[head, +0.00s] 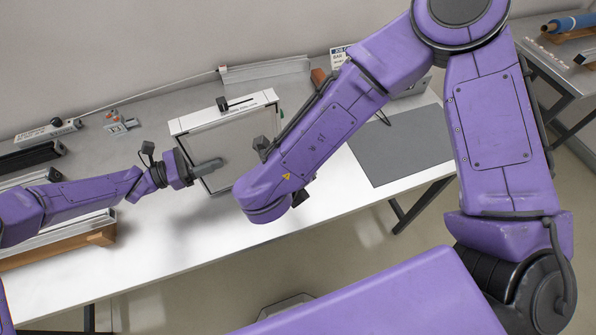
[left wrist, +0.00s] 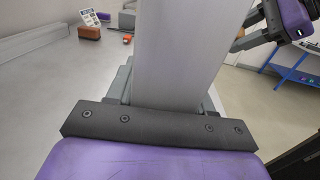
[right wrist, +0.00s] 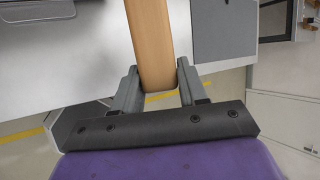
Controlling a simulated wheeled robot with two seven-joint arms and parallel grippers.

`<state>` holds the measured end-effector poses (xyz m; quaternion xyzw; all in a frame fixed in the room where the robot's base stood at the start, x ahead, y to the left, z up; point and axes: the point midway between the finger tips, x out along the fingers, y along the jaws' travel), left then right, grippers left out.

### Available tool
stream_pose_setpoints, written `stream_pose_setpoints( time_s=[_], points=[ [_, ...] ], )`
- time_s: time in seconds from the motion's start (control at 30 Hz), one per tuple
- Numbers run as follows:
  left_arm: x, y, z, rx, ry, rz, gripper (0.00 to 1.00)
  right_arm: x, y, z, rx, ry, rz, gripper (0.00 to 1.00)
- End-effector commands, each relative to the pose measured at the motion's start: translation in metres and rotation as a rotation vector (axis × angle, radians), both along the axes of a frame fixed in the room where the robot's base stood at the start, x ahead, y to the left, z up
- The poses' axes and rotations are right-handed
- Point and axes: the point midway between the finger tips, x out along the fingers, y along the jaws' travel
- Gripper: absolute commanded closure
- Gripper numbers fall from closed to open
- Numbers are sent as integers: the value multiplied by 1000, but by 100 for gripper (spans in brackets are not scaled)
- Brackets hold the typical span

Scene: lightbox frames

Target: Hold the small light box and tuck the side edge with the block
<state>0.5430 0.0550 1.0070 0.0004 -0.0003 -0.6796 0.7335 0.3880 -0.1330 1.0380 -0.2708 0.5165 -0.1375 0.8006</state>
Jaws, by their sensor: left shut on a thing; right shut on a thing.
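The small light box (head: 262,99) has a white-grey frame around a grey panel and lies on the white table. My left gripper (head: 208,165) is shut on its near left side. In the left wrist view a broad silver frame bar (left wrist: 178,50) stands between the fingers. My right gripper (right wrist: 158,82) is shut on a long light-wood block (right wrist: 150,35), which points away from the wrist over the table's edge. The head view hides the right fingers and this block behind my right arm. Whether the block touches the frame is hidden.
A grey mat (head: 402,147) lies on the table to the right. Rails (head: 28,157) and a wooden support (head: 70,247) are at the left. A red-brown block (head: 318,76) and a sign (head: 340,54) stand at the back. The table front is mostly clear.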

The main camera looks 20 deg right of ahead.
Motion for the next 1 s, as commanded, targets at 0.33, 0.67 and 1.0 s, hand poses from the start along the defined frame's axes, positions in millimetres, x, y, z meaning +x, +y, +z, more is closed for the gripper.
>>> stream_pose_setpoints(
  time_s=[0.33,0.67,1.0],
  points=[
    [0,1,0,1,1,2,19,0,0,0,0,0,0,82],
    [0,10,0,1,-1,4,19,0,0,0,0,0,0,82],
    [-6,91,0,1,0,6,19,0,0,0,0,0,0,82]
  ],
)
